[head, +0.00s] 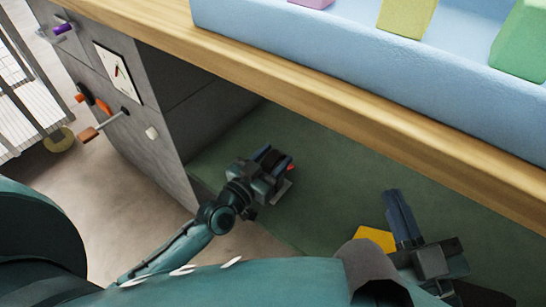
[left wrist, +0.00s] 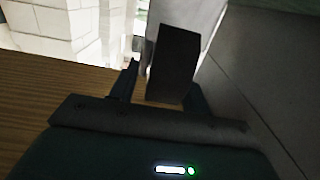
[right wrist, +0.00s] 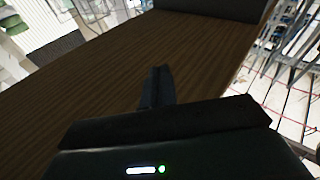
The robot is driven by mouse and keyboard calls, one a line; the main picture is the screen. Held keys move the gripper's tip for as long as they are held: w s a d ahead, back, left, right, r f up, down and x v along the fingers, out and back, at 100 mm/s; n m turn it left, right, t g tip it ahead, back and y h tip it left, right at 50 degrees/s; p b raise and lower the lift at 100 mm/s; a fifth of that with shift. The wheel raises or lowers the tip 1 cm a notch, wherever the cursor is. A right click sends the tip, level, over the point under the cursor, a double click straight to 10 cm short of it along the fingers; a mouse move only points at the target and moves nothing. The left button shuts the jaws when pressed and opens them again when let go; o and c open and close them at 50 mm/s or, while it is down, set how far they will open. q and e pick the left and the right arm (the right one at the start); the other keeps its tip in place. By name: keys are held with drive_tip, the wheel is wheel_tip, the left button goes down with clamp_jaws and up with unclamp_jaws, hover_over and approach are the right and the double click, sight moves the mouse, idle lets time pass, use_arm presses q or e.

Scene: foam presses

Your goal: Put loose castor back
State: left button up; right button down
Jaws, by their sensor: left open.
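My left gripper (head: 270,172) is low under the wooden bench, beside the grey side panel. A dark blocky piece with a small red spot and a pale plate, which looks like the castor (head: 284,190), is at its fingers. In the left wrist view the dark block (left wrist: 176,62) stands between my spread left fingers (left wrist: 163,90), with a pale grey surface behind it. I cannot tell whether the fingers touch it. My right gripper (head: 402,215) is further right under the bench. In the right wrist view its fingers (right wrist: 157,85) are together with nothing between them.
A yellow piece (head: 375,238) lies on the green surface (head: 330,190) next to my right gripper. The bench edge (head: 300,90) runs above both grippers and carries a blue foam tray (head: 300,35).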

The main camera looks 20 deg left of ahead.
use_arm(q)
drive_tip(key=shift+r, duration=0.15)
drive_tip(key=p+v, duration=0.3)
drive_tip(key=v, duration=0.9)
